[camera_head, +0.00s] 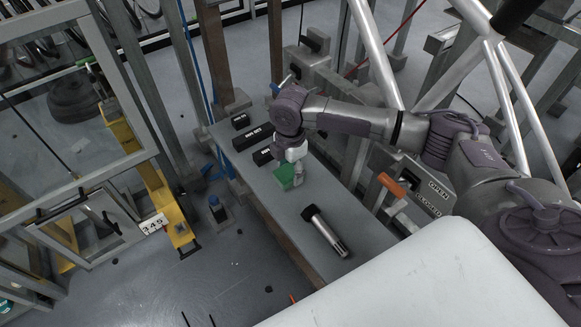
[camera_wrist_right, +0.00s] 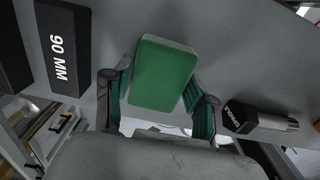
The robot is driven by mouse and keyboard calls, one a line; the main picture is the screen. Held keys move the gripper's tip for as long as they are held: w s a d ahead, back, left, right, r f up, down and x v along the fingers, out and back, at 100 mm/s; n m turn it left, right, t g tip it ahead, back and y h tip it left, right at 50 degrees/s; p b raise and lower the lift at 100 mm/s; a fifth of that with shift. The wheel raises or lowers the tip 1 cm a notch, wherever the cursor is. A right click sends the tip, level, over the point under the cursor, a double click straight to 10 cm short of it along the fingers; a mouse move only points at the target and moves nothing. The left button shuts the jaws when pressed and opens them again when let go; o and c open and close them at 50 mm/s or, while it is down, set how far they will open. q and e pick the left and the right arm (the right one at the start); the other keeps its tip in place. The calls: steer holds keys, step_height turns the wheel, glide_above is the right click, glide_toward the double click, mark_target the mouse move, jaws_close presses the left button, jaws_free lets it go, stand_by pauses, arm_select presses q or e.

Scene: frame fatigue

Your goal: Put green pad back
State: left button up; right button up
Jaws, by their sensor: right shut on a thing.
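The green pad (camera_head: 285,175) is a small flat block with a light edge, over the grey bench top. It fills the middle of the right wrist view (camera_wrist_right: 162,75). My right gripper (camera_head: 292,172) is shut on the pad, with one finger on each side of it. In the right wrist view the gripper's green-lined fingers (camera_wrist_right: 160,98) touch the pad's left and right sides. I cannot tell whether the pad touches the bench or hangs just above it. My left gripper is not in view.
Several black labelled blocks lie along the bench's far left part; one marked 90 MM (camera_wrist_right: 62,48) is near the pad. A black and silver cylindrical tool (camera_head: 325,231) lies nearer on the grey bench (camera_head: 290,221). The bench is clear between pad and tool. Metal frames stand around.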

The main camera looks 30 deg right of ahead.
steer(key=shift+f, duration=0.1)
steer(key=o, duration=1)
